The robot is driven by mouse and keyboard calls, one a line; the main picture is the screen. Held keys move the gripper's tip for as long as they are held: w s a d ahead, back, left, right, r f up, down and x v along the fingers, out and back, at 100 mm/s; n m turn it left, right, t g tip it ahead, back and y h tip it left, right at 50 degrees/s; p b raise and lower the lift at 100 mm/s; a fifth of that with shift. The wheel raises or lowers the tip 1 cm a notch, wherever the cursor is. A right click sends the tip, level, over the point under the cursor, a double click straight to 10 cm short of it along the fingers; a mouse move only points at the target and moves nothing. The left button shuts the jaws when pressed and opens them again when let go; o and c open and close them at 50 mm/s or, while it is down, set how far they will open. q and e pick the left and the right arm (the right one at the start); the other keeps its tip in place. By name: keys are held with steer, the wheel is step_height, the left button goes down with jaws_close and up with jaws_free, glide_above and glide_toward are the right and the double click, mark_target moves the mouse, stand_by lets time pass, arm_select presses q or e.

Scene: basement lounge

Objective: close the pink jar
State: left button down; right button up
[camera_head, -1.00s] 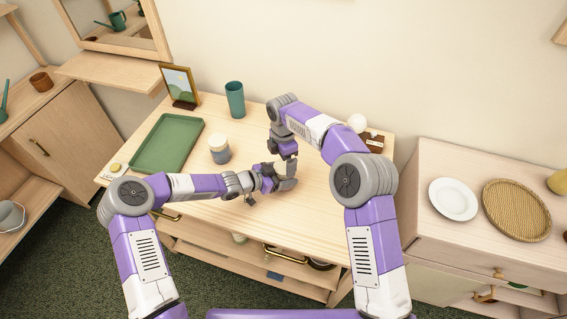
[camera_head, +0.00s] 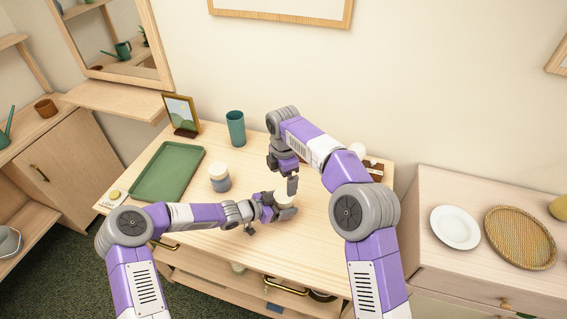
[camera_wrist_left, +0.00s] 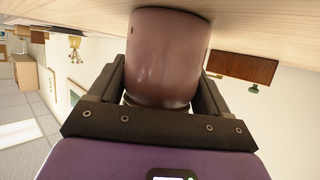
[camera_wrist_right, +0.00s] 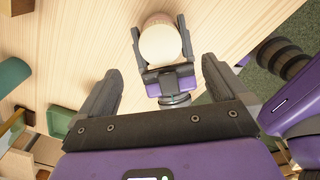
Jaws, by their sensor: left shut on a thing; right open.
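The pink jar (camera_wrist_left: 168,60) stands upright on the wooden cabinet top, between the fingers of my left gripper (camera_head: 280,208), which is shut on its side. A cream round lid (camera_wrist_right: 162,44) sits on top of the jar; it also shows in the head view (camera_head: 284,197). I cannot tell whether the lid is tight. My right gripper (camera_head: 291,186) is open and empty, above the lid. In the right wrist view, its fingers (camera_wrist_right: 160,85) point toward the jar without touching it. The jar's body is mostly hidden in the head view.
A blue-grey jar with a cream lid (camera_head: 219,181) stands left of my grippers. A green tray (camera_head: 152,189), teal cup (camera_head: 236,128) and picture frame (camera_head: 182,115) are further left and back. A brown block (camera_head: 373,170) is behind my right arm. The front right of the top is bare.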

step_height(320, 180, up, 8)
steer(key=shift+r, duration=0.15)
stand_by(0.3)
arm_select(q)
jaws_free()
steer(key=p+v, duration=0.1)
steer(key=v, duration=0.6)
steer(key=shift+s+a+r, duration=0.1)
steer(key=shift+s+a, duration=0.05)
steer(key=shift+a, duration=0.1)
arm_select(e)
steer(key=shift+r, duration=0.6)
